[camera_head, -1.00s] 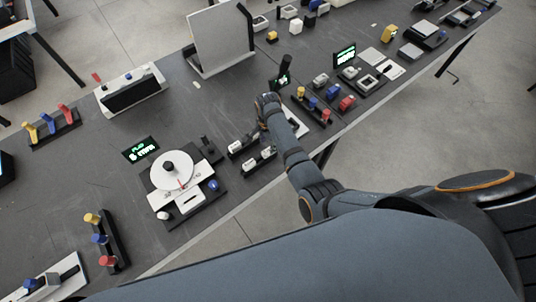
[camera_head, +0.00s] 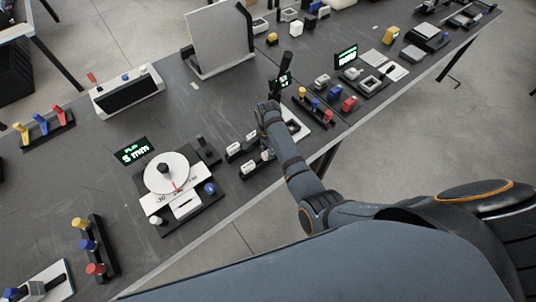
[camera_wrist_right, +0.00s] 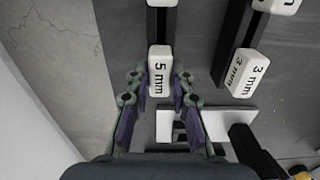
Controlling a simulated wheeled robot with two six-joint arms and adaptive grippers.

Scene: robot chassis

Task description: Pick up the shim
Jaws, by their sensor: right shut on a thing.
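The shim, a white block (camera_wrist_right: 159,72) marked "5 mm", lies between the fingers of my right gripper (camera_wrist_right: 159,82) in the right wrist view. The gripper is shut on it. The block is at the near end of a black rack strip (camera_wrist_right: 159,28); I cannot tell whether it is lifted clear. In the head view the arm hides the right gripper's fingers. Another white block (camera_wrist_right: 246,72), marked "3 mm", sits in the neighbouring rack. My left gripper is not in view.
A dial device (camera_head: 168,172) with a green display reading "5 mm" (camera_head: 133,151) stands left of the racks. A white-framed fixture (camera_wrist_right: 240,117) lies close to the right gripper. The table's front edge is nearby.

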